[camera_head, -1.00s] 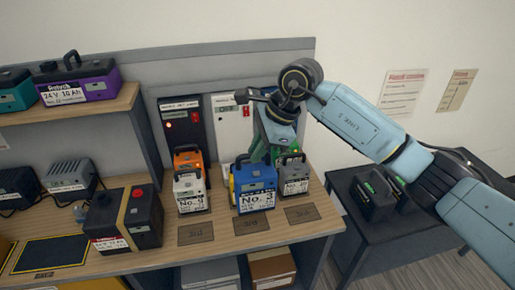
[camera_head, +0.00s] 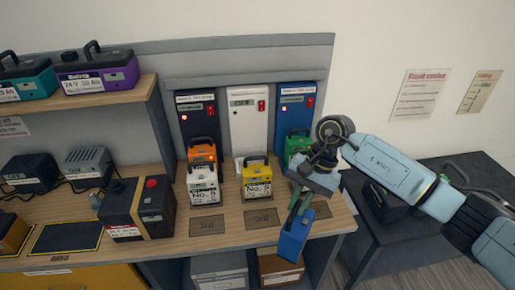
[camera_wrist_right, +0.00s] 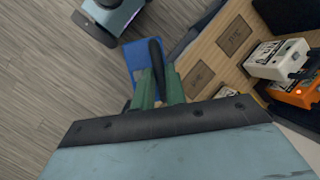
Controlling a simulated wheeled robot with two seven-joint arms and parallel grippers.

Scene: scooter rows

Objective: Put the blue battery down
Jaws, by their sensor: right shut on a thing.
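The blue battery (camera_head: 293,236) hangs tilted under my right gripper (camera_head: 302,193), at the front right edge of the wooden bench (camera_head: 232,243). The right gripper is shut on its dark handle. In the right wrist view, the blue battery (camera_wrist_right: 137,60) shows partly behind the green fingers (camera_wrist_right: 158,88), with floor beside it and the bench edge to its right. Its underside is hidden. My left gripper is not in view.
A white battery (camera_head: 205,187) and a yellow battery (camera_head: 257,181) stand on the bench, with orange (camera_head: 202,152) and green (camera_head: 298,143) units behind. Marked plates (camera_head: 208,225) lie bare in front. A dark side table (camera_head: 385,243) stands right.

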